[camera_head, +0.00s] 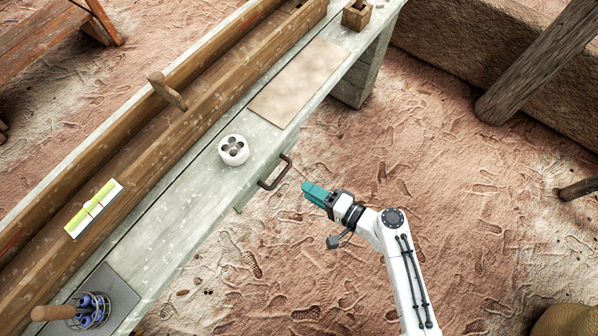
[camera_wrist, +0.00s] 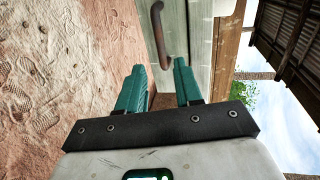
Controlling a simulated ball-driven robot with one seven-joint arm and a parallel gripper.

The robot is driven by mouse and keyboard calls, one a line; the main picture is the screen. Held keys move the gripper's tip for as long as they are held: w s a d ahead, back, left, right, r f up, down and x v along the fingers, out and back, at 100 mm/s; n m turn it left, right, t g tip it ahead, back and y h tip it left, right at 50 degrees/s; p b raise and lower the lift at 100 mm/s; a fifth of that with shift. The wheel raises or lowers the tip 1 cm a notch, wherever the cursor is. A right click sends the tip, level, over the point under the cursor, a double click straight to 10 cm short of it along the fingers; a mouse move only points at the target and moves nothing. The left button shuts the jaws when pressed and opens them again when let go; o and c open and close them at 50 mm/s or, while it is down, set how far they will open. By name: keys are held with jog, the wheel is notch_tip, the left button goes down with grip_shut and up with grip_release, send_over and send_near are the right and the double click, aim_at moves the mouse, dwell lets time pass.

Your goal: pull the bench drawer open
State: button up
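The bench (camera_head: 165,225) is pale, worn and grey-green, running diagonally through the head view. A dark curved drawer handle (camera_head: 275,173) sticks out from its right side, below the top. The drawer front is mostly hidden under the bench edge in the head view. In the wrist view the handle (camera_wrist: 158,35) stands out from the pale front, ahead of the gap between my fingers. My gripper (camera_head: 306,189) has teal fingers and is just right of the handle, apparently apart from it. In the wrist view the fingers of my gripper (camera_wrist: 159,72) are spread with nothing between them.
On the bench are a white cup with holes (camera_head: 233,150), a flat tan board (camera_head: 298,82), a small wooden box (camera_head: 356,15) and a wire holder with blue items (camera_head: 93,309). A long wooden trough (camera_head: 150,128) lies behind. The footprinted earth floor (camera_head: 480,220) is open around my arm.

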aim_at(281, 175)
jog(key=x, duration=1)
jog(key=shift+w+a, duration=0.25)
jog(key=shift+c, duration=0.4)
jog(key=shift+f, duration=0.1)
grip_shut()
